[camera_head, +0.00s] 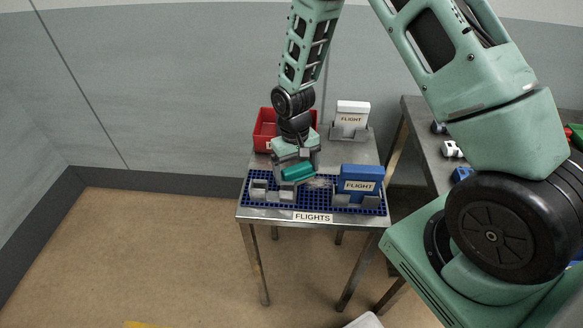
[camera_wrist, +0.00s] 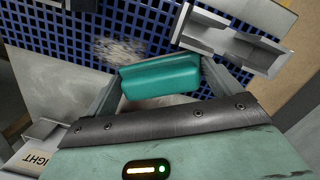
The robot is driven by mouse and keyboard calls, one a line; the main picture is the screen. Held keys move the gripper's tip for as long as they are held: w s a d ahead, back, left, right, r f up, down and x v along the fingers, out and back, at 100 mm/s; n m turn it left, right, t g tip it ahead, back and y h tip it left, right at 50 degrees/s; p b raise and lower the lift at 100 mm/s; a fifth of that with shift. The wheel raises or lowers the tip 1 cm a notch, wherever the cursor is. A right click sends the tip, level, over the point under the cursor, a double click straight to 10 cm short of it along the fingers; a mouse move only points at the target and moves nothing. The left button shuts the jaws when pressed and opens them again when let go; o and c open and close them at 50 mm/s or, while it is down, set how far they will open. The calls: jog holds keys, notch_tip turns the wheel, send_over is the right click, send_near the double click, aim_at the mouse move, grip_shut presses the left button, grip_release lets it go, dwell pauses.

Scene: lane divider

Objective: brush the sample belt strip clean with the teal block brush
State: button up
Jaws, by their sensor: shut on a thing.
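The teal block brush (camera_head: 298,172) is held between the fingers of my gripper (camera_head: 296,168), low over the sample belt strip (camera_head: 272,182). The strip is a dark blue grid along the front of a metal table labelled FLIGHTS. In the wrist view, the brush (camera_wrist: 160,76) lies across between both fingers. A pale greyish patch of dirt (camera_wrist: 118,50) lies on the blue grid just beyond the brush; it also shows right of the brush in the head view (camera_head: 319,183). I cannot tell whether the brush touches the strip; its underside is hidden.
A grey metal holder (camera_head: 261,190) stands empty on the strip's left. A blue FLIGHT block (camera_head: 361,180) stands in a holder on the right. Behind are a red bin (camera_head: 264,130) and a white FLIGHT block (camera_head: 351,115). Another metal table (camera_head: 420,130) with small items stands right.

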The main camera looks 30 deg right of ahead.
jog(key=shift+s+d+f, duration=0.1)
jog(key=shift+s+d, duration=0.4)
jog(key=shift+d, duration=0.25)
jog(key=shift+s+d, duration=0.5)
jog(key=shift+d, duration=0.25)
jog(key=shift+s+d+p, duration=0.2)
jog(key=shift+s+d, duration=0.25)
jog(key=shift+d, duration=0.25)
jog(key=shift+s+d+p, duration=0.15)
jog(key=shift+s+d, duration=0.3)
jog(key=shift+d, duration=0.2)
jog(key=shift+s+d+f, duration=0.1)
jog(key=shift+s+d, duration=0.4)
jog(key=shift+d, duration=0.2)
jog(key=shift+s+d, duration=0.5)
jog(key=shift+d, duration=0.15)
notch_tip(320, 180, up, 6)
jog(key=p, duration=0.5)
jog(key=shift+w, duration=0.1)
notch_tip(320, 180, up, 3)
jog(key=shift+r+p, duration=0.1)
jog(key=shift+p, duration=1.15)
